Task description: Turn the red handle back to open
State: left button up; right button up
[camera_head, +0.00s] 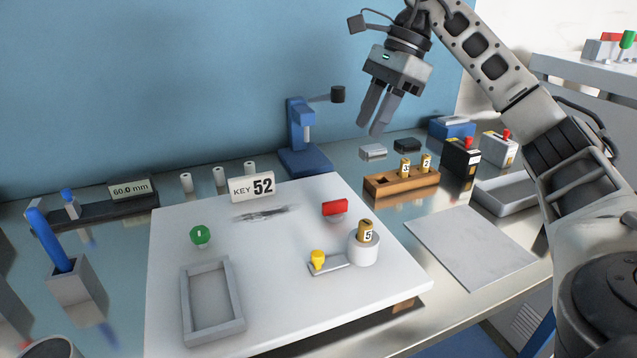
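A red handle (335,207), a small red block, sits on the white panel (300,290) in the head view, right of the panel's middle. The part under it is too small to make out. My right gripper (370,128) hangs in the air above and behind the panel, up and to the right of the red handle and well apart from it. Its two fingers point down, with a narrow gap and nothing between them. My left gripper is out of view.
The panel also bears a green knob (200,235), a yellow knob (318,258), a brass cylinder marked 5 (365,231) in a white holder, an empty grey frame (185,315) and a KEY 52 sign (251,187). A wooden rack (400,184) stands behind right. A grey mat (470,248) lies bare.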

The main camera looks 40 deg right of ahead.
aim_at(337, 201)
jog(key=b+x, duration=0.1)
jog(key=x, duration=0.6)
jog(key=b+x, duration=0.1)
jog(key=x, duration=0.7)
jog(key=shift+s+f, duration=0.15)
jog(key=shift+f, duration=0.1)
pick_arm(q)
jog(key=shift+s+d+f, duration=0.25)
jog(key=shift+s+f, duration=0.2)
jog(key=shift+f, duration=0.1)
pick_arm(e)
grip_shut()
